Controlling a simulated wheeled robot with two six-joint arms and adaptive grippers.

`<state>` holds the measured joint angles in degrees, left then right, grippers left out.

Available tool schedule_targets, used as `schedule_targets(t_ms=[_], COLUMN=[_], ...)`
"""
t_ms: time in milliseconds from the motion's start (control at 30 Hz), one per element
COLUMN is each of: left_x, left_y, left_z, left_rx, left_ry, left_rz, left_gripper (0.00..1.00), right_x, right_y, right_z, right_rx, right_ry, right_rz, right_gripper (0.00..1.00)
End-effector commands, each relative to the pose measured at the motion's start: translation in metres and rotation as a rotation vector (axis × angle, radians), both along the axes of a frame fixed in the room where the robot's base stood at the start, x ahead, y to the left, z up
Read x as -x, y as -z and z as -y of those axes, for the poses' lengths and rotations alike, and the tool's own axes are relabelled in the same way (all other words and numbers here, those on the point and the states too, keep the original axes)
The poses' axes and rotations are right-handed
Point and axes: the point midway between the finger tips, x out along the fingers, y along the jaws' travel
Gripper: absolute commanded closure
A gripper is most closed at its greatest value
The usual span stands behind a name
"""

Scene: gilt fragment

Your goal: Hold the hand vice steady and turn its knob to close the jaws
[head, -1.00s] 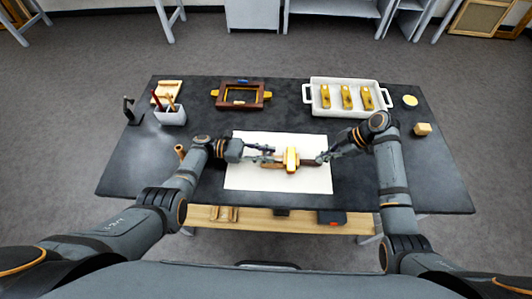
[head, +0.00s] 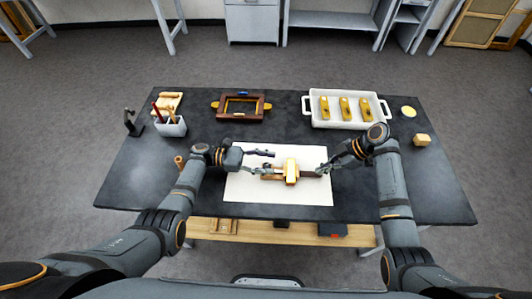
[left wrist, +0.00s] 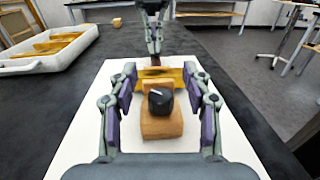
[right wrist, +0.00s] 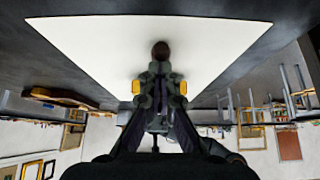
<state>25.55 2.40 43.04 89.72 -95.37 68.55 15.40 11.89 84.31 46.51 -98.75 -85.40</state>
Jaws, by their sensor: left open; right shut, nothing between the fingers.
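The hand vice lies on a white sheet (head: 240,190), with a gold crosswise jaw part (head: 291,171), a light wooden block (left wrist: 160,126) and a dark handle (head: 309,174) pointing right. Its black knob (left wrist: 161,101), with a white mark, faces my left wrist camera. My left gripper (head: 269,163) is open, its fingers on both sides of the knob and apart from it; it also shows in the left wrist view (left wrist: 163,105). My right gripper (head: 322,169) is shut and empty at the handle's end. In the right wrist view it (right wrist: 160,70) hides most of the vice.
A white tray (head: 312,122) with several gold-coloured pieces stands behind right. A dark wooden frame (head: 241,106) lies behind, and a pen cup (head: 171,127) stands left. A small yellow block (head: 422,140) sits at right. The sheet around the vice is clear.

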Motion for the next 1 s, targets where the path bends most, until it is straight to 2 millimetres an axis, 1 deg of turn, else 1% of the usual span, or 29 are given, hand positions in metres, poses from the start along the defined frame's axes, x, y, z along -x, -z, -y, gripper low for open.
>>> schedule_targets(t_ms=[33, 300, 400, 500, 600, 833, 867, 933, 1000], left_x=[0.002, 0.002, 0.002, 0.002, 0.002, 0.002, 0.004, 0.012, 0.026], left_y=[-0.006, -0.058, -0.072, -0.079, -0.082, -0.081, -0.078, -0.067, -0.051], left_z=[0.000, 0.000, 0.000, 0.000, 0.000, -0.001, -0.003, -0.012, -0.028], left_rx=[-0.001, 0.000, 0.000, 0.000, 0.000, 0.002, 0.007, 0.034, 0.078], left_ry=[0.001, 0.001, 0.001, 0.001, 0.001, -0.001, -0.006, -0.037, -0.093], left_rz=[0.004, 0.003, 0.002, 0.001, -0.001, -0.002, -0.004, -0.018, -0.038], left_gripper=[0.51, 0.51, 0.51, 0.51, 0.51, 0.51, 0.51, 0.51, 0.51], right_x=[0.001, 0.001, 0.001, 0.001, 0.001, 0.001, 0.001, 0.001, 0.001], right_y=[0.003, 0.003, 0.003, 0.003, 0.003, 0.003, 0.003, 0.003, 0.003], right_z=[0.001, 0.001, 0.001, 0.001, 0.001, 0.001, 0.001, 0.001, 0.001], right_rx=[0.003, 0.004, 0.004, 0.004, 0.004, 0.004, 0.004, 0.004, 0.005], right_ry=[0.001, 0.001, 0.001, 0.001, 0.001, 0.001, 0.001, 0.001, 0.001], right_rz=[-0.006, -0.006, -0.006, -0.006, -0.006, -0.006, -0.006, -0.006, -0.006], right_gripper=[1.00, 1.00, 1.00, 1.00, 1.00, 1.00, 1.00, 1.00, 1.00])
